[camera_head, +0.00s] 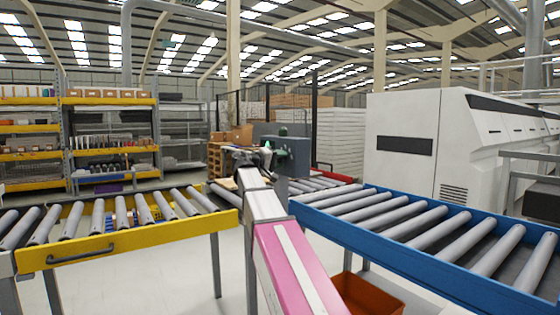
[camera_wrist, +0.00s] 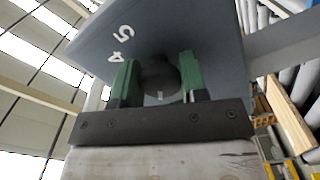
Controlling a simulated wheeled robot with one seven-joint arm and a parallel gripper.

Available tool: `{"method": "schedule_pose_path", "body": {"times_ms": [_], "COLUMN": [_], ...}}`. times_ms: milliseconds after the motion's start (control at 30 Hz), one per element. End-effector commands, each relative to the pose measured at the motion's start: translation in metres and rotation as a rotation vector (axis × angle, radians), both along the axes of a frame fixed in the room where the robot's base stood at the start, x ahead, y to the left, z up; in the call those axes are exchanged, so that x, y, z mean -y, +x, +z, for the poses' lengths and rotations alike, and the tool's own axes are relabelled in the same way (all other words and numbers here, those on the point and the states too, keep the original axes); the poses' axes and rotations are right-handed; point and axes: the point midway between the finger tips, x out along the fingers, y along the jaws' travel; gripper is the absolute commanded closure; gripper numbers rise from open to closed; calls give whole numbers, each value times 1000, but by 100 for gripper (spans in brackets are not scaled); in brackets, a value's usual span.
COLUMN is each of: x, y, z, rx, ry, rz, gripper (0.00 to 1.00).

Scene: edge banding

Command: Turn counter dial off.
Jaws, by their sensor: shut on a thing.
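The counter dial (camera_wrist: 160,82) is a dark round knob on the face of a grey box (camera_wrist: 195,35). White numerals 4 and 5 show on that face, left of the knob. A small pale mark shows at the knob's lower edge in the wrist view. My gripper (camera_wrist: 158,66) has a green finger on each side of the knob and is shut on it. In the head view the grey box (camera_head: 299,154) stands beyond my arm, and my gripper (camera_head: 274,154) is small against its left side. The dial itself is hidden there.
A yellow-framed roller conveyor (camera_head: 180,228) lies to the left and a blue-framed one (camera_head: 400,247) to the right. An orange bin (camera_head: 368,296) sits below the blue one. A large white machine (camera_head: 410,120) stands at the back right.

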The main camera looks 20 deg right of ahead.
Motion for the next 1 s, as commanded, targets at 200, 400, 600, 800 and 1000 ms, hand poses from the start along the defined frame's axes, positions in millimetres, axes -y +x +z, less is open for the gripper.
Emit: {"method": "schedule_pose_path", "body": {"times_ms": [200, 400, 600, 800, 1000], "x": [0, 0, 0, 0, -1], "y": [0, 0, 0, 0, 0], "z": [0, 0, 0, 0, 0], "rx": [-164, -283, -358, -390, -394], "ry": [-52, -91, -115, -124, -126], "rz": [1, 1, 1, 2, 2], "gripper": [84, 84, 84, 84, 84]}}
